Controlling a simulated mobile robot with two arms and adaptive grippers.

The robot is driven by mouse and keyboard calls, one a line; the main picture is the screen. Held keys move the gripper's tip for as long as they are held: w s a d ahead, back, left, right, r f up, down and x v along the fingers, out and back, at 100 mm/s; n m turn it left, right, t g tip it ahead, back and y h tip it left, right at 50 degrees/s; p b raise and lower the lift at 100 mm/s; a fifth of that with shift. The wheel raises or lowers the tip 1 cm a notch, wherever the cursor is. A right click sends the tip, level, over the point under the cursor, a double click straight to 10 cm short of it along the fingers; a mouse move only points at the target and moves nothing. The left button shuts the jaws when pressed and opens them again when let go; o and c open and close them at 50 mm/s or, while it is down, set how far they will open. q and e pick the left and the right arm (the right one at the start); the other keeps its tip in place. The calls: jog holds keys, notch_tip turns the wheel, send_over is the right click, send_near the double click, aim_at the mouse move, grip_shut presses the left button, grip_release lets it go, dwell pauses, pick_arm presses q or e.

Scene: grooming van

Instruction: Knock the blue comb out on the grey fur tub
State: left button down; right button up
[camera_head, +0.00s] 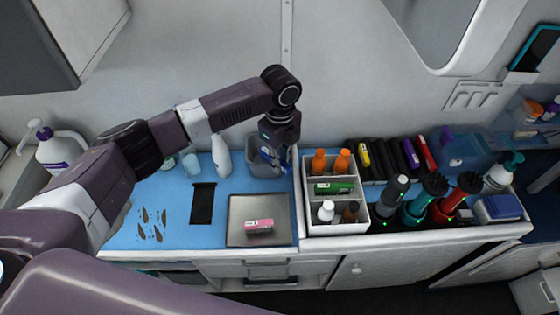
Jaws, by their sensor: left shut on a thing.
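My left gripper (275,152) points down over the counter's back edge and is shut on the blue comb (268,155). The comb shows as a small blue piece at the fingers, largely hidden by the gripper. The grey fur tub (262,170) stands on the blue counter mat directly below and behind the gripper, against the wall. The comb is at the tub's mouth in the picture; I cannot tell whether it touches the rim. My right gripper is not in view.
A white divided caddy (331,229) with bottles stands right of the tub. A metal tray (238,233) with a pink item lies in front. A white spray bottle (220,155) stands left of the tub. Clippers (455,197) stand further right. Dark tufts (151,222) lie on the mat.

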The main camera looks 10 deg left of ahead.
pick_arm(q)
jog(key=shift+r+p, duration=2.15)
jog(key=shift+r, duration=0.4)
